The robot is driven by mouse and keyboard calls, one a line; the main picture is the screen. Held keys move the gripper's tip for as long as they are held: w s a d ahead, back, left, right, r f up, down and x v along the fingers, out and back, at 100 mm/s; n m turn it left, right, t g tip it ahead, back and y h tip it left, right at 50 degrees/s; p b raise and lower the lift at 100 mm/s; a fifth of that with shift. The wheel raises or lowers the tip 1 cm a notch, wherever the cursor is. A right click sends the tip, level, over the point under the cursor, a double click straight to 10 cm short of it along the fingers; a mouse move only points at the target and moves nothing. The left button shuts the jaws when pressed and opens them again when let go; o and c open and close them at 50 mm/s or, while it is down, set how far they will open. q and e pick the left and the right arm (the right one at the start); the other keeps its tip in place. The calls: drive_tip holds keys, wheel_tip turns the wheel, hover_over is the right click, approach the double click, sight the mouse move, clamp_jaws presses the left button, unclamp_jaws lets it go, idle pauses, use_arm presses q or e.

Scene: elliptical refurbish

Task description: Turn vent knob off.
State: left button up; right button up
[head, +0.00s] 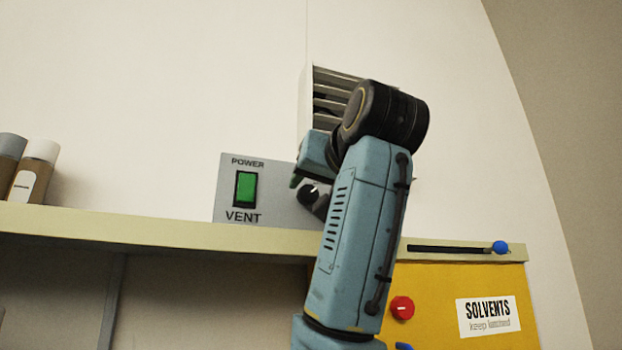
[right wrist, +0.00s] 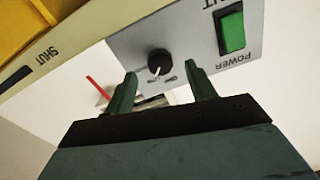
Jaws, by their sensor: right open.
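The vent knob (head: 308,193) is a round black dial on a grey control panel (head: 284,208) with a green power switch (head: 246,188) and the label VENT. In the right wrist view the knob (right wrist: 160,62) has a white pointer line, and the panel appears upside down. My right gripper (head: 314,192) is close to the knob and partly hidden by my own arm. In the right wrist view its two green fingers (right wrist: 160,84) are apart, one on each side of the knob in the picture. Contact with the knob cannot be told. My left gripper is not in view.
The panel stands on a shelf (head: 150,228). A louvred vent (head: 330,92) is on the wall above. Bottles (head: 36,170) stand at the left.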

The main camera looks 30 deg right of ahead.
sight(310, 193)
drive_tip(key=x, duration=0.2)
drive_tip(key=shift+w+d+r+p, duration=0.1)
drive_tip(key=shift+w+p, duration=0.15)
drive_tip(key=shift+p, duration=0.15)
drive_tip(key=shift+w+d, duration=0.2)
drive_tip(key=shift+w, duration=0.4)
drive_tip(key=c, duration=1)
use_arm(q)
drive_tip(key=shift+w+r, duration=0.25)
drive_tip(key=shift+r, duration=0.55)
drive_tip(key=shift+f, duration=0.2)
use_arm(e)
drive_tip(key=shift+n, duration=0.4)
drive_tip(key=n+b, duration=0.1)
drive_tip(key=n, duration=0.2)
drive_tip(key=shift+n+b, duration=0.3)
drive_tip(key=shift+b, duration=0.1)
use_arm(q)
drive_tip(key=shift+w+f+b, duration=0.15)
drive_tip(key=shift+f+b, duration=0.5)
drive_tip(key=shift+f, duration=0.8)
use_arm(e)
drive_tip(key=shift+n, duration=2.2)
